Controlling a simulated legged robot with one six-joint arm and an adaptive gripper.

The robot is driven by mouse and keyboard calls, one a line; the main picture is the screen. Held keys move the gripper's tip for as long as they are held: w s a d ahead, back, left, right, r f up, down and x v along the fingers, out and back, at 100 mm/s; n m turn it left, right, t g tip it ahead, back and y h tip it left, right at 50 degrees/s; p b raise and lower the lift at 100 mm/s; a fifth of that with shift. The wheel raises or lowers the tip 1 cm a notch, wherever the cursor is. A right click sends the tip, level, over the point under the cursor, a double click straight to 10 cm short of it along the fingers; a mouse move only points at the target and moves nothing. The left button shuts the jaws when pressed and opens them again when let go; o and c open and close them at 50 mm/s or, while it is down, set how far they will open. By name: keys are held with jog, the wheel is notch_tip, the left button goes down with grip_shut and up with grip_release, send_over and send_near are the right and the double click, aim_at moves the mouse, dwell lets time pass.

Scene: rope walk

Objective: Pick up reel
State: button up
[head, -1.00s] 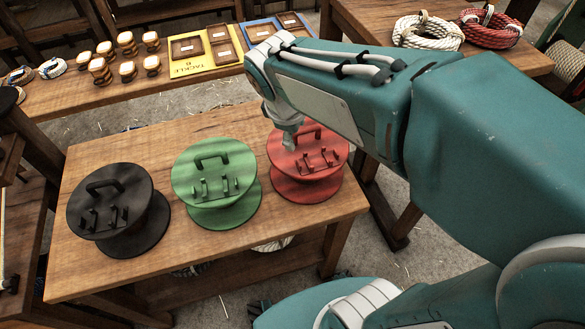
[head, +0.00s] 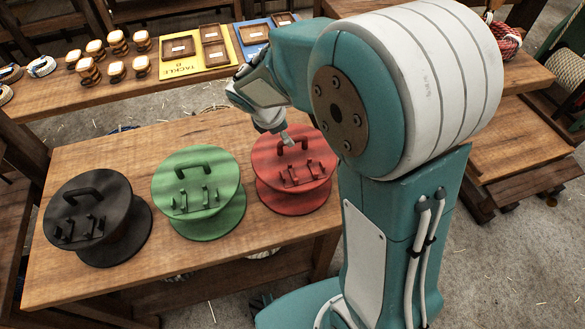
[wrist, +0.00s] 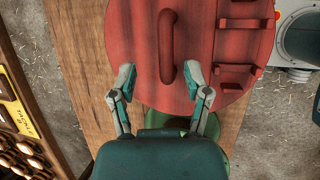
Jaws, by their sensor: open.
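Three reels stand in a row on a wooden table (head: 130,262). The black reel (head: 80,225) is at the left, the green reel (head: 180,182) in the middle, and the red reel (head: 268,178) at the right. Each has an arched handle and small brackets on its top disc. My gripper (head: 285,138) is at the far edge of the red reel, near its handle. In the wrist view my gripper (wrist: 159,82) is open, its fingers on either side of the lower end of the red handle (wrist: 164,35). I cannot tell the height gap. A green reel part (wrist: 172,123) shows beneath.
A bench behind the table holds several small spools (head: 95,50), a yellow tackle board (head: 208,50) and a blue board (head: 252,35). A red rope coil (head: 507,42) lies at the upper right. Straw-strewn floor is open at the lower right.

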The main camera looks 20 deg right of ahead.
aim_at(293, 139)
jog(key=x, duration=0.4)
jog(key=shift+s+d+f, duration=0.2)
jog(key=shift+d+f, duration=0.05)
jog(key=shift+d, duration=0.2)
jog(key=shift+a, duration=0.15)
jog(key=shift+a, duration=0.1)
jog(key=shift+c, duration=0.9)
jog(key=c, duration=0.5)
grip_shut()
